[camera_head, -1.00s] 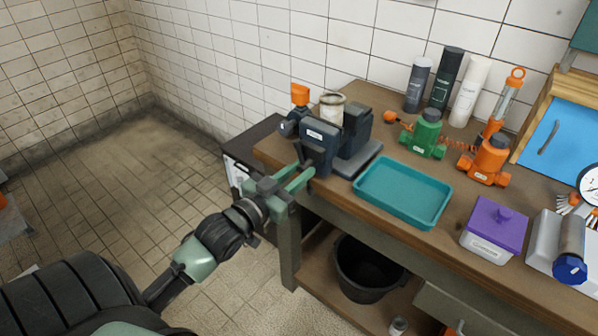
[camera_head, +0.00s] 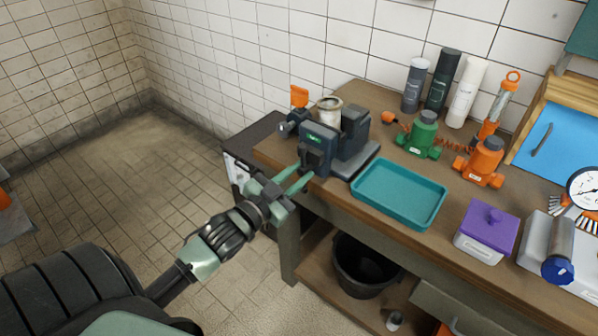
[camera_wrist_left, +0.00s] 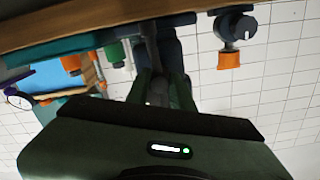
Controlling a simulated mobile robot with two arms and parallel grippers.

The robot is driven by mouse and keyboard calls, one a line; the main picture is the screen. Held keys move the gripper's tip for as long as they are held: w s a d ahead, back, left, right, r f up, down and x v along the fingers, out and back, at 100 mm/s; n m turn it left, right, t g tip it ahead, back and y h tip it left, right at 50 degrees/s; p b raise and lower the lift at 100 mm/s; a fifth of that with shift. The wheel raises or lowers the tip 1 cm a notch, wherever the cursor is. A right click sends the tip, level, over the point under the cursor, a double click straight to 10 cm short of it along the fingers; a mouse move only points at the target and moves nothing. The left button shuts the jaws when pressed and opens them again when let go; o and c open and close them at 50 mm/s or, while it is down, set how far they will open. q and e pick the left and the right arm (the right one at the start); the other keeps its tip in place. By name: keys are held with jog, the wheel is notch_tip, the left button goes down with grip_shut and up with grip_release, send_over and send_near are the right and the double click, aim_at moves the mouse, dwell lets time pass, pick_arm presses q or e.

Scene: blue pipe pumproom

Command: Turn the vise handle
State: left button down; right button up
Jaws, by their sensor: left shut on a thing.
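The dark blue-grey vise (camera_head: 353,147) stands at the left end of the workbench. A small green label shows on its front jaw. Its dark handle (camera_head: 312,160) is at the front of that jaw, partly hidden by my fingers. My left gripper (camera_head: 301,177) reaches it from the front left and is shut on the handle. In the left wrist view, the two green fingers (camera_wrist_left: 160,92) lie on either side of the dark handle end, with the vise body (camera_wrist_left: 168,50) beyond. My right gripper is not in view.
The wooden bench (camera_head: 399,160) holds a teal tray (camera_head: 440,215) right of the vise, a green pump (camera_head: 423,135), an orange pump (camera_head: 482,163) and a purple-lidded box (camera_head: 488,229). A tin (camera_head: 329,110) stands behind the vise. A black bucket (camera_head: 366,268) is below. The floor at left is clear.

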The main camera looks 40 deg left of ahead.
pick_arm(q)
jog(key=c, duration=1.2)
grip_release()
jog(key=shift+s, duration=0.15)
jog(key=s+b, duration=0.1)
jog(key=s, duration=0.7)
jog(key=shift+a, duration=0.35)
jog(key=shift+w, duration=0.1)
